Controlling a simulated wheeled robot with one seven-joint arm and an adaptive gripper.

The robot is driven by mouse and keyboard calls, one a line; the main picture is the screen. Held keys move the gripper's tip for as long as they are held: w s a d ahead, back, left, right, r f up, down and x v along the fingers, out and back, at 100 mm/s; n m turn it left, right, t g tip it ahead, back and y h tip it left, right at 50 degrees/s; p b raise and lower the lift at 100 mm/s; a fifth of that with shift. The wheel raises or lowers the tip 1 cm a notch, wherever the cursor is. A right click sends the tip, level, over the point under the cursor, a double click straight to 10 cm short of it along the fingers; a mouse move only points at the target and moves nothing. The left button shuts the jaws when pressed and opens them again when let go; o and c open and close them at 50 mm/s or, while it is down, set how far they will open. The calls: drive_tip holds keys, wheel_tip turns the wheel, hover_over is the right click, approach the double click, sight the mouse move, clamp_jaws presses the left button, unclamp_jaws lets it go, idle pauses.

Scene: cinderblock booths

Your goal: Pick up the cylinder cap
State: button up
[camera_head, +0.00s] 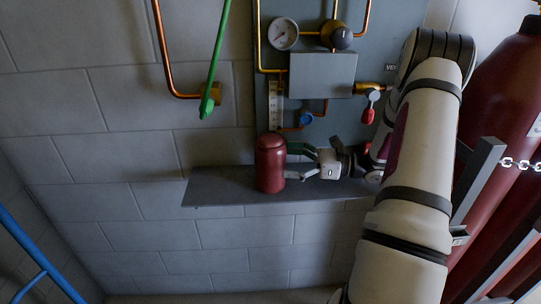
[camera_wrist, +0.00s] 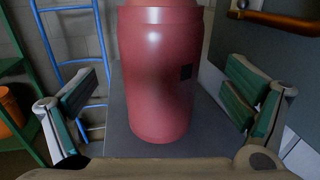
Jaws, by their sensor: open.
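The cylinder cap (camera_head: 271,165) is a dark red, round-topped piece standing upright on the grey wall shelf (camera_head: 220,187). In the wrist view the cap (camera_wrist: 158,75) fills the middle, with a small dark square on its right side; its top is cut off by the frame. My gripper (camera_head: 295,162) is at the right of the cap in the head view, level with its body. In the wrist view my gripper (camera_wrist: 163,103) is open, with one green-padded finger on each side of the cap and a visible gap to both.
A grey panel (camera_head: 265,105) with a gauge (camera_head: 284,33), pipes and valves rises behind the shelf. A green lever (camera_head: 213,85) hangs at upper left. Large red cylinders (camera_head: 505,95) with a chain stand at right. The shelf left of the cap is bare.

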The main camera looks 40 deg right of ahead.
sight(270, 155)
drive_tip(key=shift+r+x, duration=0.15)
drive_tip(key=shift+x, duration=1.2)
drive_tip(key=shift+r+x, duration=0.1)
drive_tip(key=shift+x, duration=1.25)
drive_tip(key=c, duration=2)
drive_tip(key=shift+c, duration=0.3)
drive_tip(key=shift+r, duration=0.2)
